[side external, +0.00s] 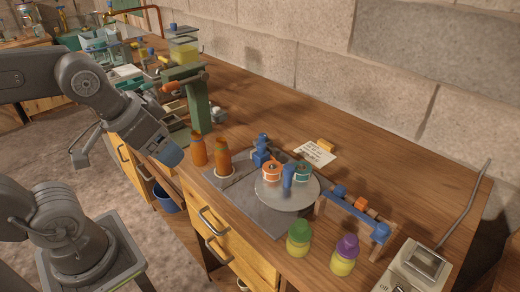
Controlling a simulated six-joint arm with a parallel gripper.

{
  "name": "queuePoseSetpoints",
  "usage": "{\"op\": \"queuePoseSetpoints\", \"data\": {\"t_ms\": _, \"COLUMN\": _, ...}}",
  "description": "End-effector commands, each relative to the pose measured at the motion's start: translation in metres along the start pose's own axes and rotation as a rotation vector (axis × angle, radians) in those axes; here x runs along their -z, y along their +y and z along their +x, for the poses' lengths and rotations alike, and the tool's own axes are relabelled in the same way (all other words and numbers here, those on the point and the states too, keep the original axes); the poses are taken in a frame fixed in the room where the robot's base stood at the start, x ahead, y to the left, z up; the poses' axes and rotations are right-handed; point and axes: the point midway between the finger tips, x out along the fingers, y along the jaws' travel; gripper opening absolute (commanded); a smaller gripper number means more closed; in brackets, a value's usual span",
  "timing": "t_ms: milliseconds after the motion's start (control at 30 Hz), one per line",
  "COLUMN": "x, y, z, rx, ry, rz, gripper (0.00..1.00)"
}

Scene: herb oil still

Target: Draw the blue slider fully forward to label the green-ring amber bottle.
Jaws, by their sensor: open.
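Two amber bottles stand upright near the bench's front edge: a left one (198,150) and a right one (224,162), which stands on a pale round base. I cannot make out a green ring on either. Right of them, a blue upright part (262,150) stands behind a grey round plate (303,204), and a blue post (287,176) stands on the plate between an orange roll and a teal roll. I cannot tell which blue part is the slider. My gripper (170,160) is open, left of the amber bottles and apart from them; its fingertips are hard to make out.
A green-capped jar (299,239) and a purple-capped jar (344,254) stand at the front edge. A wooden rail with blue parts (350,213) lies right of the plate. A green press (199,100) stands behind the bottles. The back right of the bench is mostly clear.

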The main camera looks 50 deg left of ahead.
Motion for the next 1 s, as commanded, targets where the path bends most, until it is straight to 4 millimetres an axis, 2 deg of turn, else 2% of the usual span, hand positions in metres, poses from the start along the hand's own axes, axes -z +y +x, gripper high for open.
{"op": "queuePoseSetpoints", "data": {"t_ms": 33, "x": 0.0, "y": 0.0, "z": 0.0, "rx": 0.0, "ry": 0.0, "rz": 0.0, "gripper": 0.7}}
{"op": "queuePoseSetpoints", "data": {"t_ms": 133, "x": 0.004, "y": 0.0, "z": -0.001, "rx": 0.001, "ry": -0.006, "rz": -0.003, "gripper": 0.6}}
{"op": "queuePoseSetpoints", "data": {"t_ms": 200, "x": 0.013, "y": -0.001, "z": -0.001, "rx": 0.002, "ry": -0.023, "rz": -0.012, "gripper": 0.54}}
{"op": "queuePoseSetpoints", "data": {"t_ms": 233, "x": 0.019, "y": -0.001, "z": -0.001, "rx": 0.002, "ry": -0.035, "rz": -0.017, "gripper": 0.54}}
{"op": "queuePoseSetpoints", "data": {"t_ms": 467, "x": 0.094, "y": -0.006, "z": 0.011, "rx": 0.014, "ry": -0.167, "rz": -0.085, "gripper": 0.54}}
{"op": "queuePoseSetpoints", "data": {"t_ms": 667, "x": 0.158, "y": -0.014, "z": 0.048, "rx": 0.03, "ry": -0.292, "rz": -0.151, "gripper": 0.54}}
{"op": "queuePoseSetpoints", "data": {"t_ms": 800, "x": 0.194, "y": -0.02, "z": 0.085, "rx": 0.043, "ry": -0.377, "rz": -0.196, "gripper": 0.54}}
{"op": "queuePoseSetpoints", "data": {"t_ms": 1000, "x": 0.222, "y": -0.027, "z": 0.131, "rx": 0.059, "ry": -0.462, "rz": -0.242, "gripper": 0.54}}
